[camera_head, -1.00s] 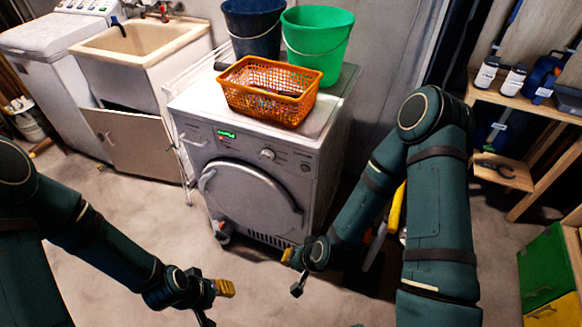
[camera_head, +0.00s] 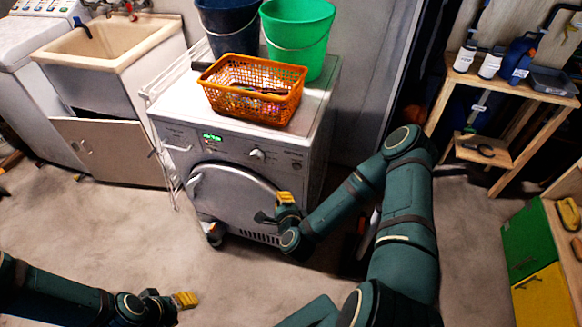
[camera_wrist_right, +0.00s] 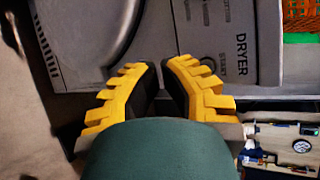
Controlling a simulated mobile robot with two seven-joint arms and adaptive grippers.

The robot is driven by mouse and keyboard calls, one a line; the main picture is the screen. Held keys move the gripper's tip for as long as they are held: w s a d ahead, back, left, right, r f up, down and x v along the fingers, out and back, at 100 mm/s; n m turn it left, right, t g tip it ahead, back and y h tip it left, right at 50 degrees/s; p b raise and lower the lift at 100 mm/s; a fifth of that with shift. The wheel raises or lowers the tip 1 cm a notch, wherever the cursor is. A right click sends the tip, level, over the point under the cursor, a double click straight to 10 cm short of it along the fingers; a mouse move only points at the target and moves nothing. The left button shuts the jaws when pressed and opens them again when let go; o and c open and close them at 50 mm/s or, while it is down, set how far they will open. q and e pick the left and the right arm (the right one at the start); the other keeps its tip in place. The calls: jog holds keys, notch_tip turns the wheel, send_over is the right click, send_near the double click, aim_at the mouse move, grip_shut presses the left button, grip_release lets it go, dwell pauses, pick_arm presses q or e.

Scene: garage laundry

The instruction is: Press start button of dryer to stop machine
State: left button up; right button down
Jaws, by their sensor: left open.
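The dryer (camera_head: 172,141) is a grey front-loader with a lit green display (camera_head: 212,138), a round knob (camera_head: 257,154) and a small round button (camera_head: 297,165) at the panel's right end. Its round door (camera_head: 228,190) is closed. My right gripper (camera_head: 277,208) is in front of the dryer's lower right front, below the panel; contact cannot be told. The right wrist view shows its two yellow fingers (camera_wrist_right: 161,75) with a narrow gap and nothing visible between them, facing the dryer front and its DRYER label (camera_wrist_right: 241,54). My left gripper (camera_head: 180,301) is open and empty, low over the floor.
An orange basket (camera_head: 222,101), a green bucket (camera_head: 296,45) and a dark blue bucket (camera_head: 229,27) stand on the dryer. A sink cabinet (camera_head: 112,150) is to its left, a wooden shelf (camera_head: 512,88) at right. The floor in front is clear.

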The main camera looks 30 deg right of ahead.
aim_at(296, 167)
jog(key=shift+w+d, duration=0.1)
jog(key=w+d, duration=0.5)
jog(key=d, duration=0.1)
jog(key=shift+w+d+b, duration=0.25)
jog(key=shift+w+b, duration=0.05)
jog(key=shift+b, duration=0.1)
dwell(1.6)
jog(key=shift+w+d, duration=0.25)
jog(key=shift+d, duration=0.05)
jog(key=shift+w+d, duration=0.25)
jog(key=shift+d, duration=0.05)
dwell(0.7)
jog(key=shift+s+a, duration=0.1)
dwell(0.3)
jog(key=shift+s+a, duration=0.45)
jog(key=shift+a, duration=0.1)
